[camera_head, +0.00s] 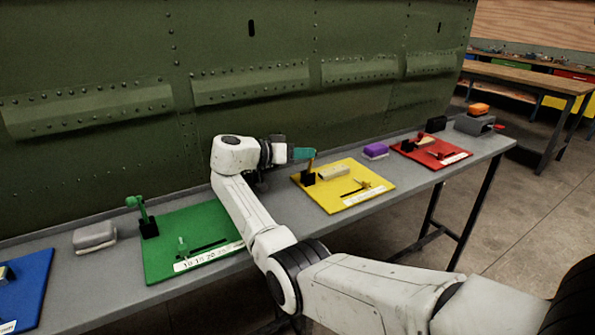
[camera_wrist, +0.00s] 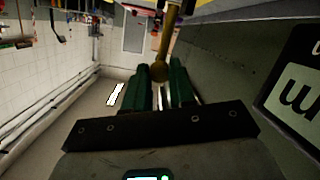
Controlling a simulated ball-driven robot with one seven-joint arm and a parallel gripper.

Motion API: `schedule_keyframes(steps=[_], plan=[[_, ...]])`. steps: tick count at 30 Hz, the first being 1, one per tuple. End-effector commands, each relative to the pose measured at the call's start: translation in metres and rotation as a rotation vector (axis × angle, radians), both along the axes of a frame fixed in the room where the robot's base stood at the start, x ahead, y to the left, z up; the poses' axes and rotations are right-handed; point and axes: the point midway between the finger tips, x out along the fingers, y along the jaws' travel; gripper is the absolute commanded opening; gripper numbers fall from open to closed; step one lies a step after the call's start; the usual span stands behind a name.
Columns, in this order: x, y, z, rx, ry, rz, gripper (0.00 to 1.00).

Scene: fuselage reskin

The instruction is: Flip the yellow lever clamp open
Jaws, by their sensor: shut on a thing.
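The yellow board (camera_head: 345,200) lies on the grey bench and carries the yellow lever clamp with a black base block (camera_head: 308,178). The clamp's lever (camera_head: 311,160) stands roughly upright from that block. My gripper (camera_head: 303,153) reaches it from the left, its teal fingers at the lever's top. In the wrist view, the brass-coloured lever (camera_wrist: 170,40) ends in a round knob between the two dark green fingers of my gripper (camera_wrist: 161,82). My gripper is shut on the lever. The clamp's base is not clear in the wrist view.
A green board (camera_head: 175,225) with its own lever lies to the left, a red board (camera_head: 432,152) to the right. A purple block (camera_head: 375,151) sits between yellow and red. The green riveted fuselage wall (camera_head: 250,60) rises close behind the bench.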

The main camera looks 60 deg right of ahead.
Motion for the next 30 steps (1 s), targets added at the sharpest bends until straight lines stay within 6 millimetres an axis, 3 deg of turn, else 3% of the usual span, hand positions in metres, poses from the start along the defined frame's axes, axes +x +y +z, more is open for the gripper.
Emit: schedule_keyframes(steps=[1,24,25,30], plan=[[0.0001,-0.0014,-0.0066,-0.015,0.011,-0.001,0.0],[0.0015,-0.0031,-0.0038,-0.081,0.058,0.001,0.0],[0.0015,-0.003,-0.0039,-0.081,0.058,0.001,0.25],[0.0014,-0.0031,-0.0037,-0.081,0.057,0.0,0.42]])
